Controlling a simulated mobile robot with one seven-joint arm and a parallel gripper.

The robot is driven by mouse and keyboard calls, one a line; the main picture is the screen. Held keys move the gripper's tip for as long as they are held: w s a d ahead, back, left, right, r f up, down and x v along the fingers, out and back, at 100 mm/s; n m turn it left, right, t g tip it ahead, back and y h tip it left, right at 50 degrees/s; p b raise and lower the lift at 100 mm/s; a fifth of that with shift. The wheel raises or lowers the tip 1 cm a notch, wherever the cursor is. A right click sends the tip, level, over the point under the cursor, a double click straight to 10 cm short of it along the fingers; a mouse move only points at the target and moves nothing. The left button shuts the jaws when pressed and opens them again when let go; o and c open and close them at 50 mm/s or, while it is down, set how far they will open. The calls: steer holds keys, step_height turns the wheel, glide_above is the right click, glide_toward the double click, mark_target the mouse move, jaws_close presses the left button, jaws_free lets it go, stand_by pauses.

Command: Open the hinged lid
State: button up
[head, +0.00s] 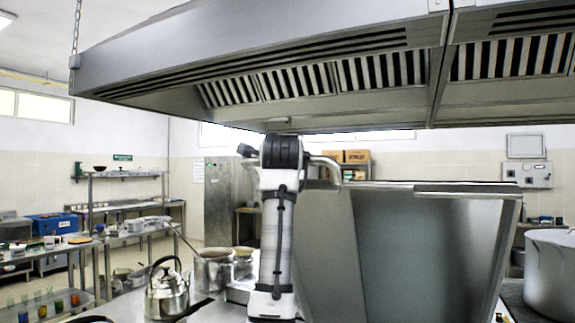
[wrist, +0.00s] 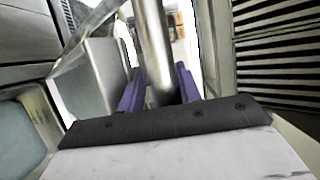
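The hinged lid (head: 425,255) is a large steel panel, raised and standing steeply in the head view, right of my arm. A curved steel handle bar (head: 328,168) shows at its upper left, beside my arm's dark joint. In the wrist view the steel bar (wrist: 157,50) runs between the two purple fingers of my gripper (wrist: 158,82). The fingers lie close against both sides of it and look shut on it. In the head view my arm hides the gripper. The lid's lower edge and hinge are out of sight.
A big extractor hood (head: 260,60) hangs low over the lid and my arm. A kettle (head: 167,290) and a pot (head: 213,268) with a ladle stand at left. A large stockpot (head: 549,275) stands at right. Steel shelving (head: 125,174) is farther back.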

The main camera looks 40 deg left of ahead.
steer(key=b+v, duration=0.6)
steer(key=v, duration=0.7)
steer(key=shift+s+d, duration=0.25)
steer(key=shift+s, duration=0.1)
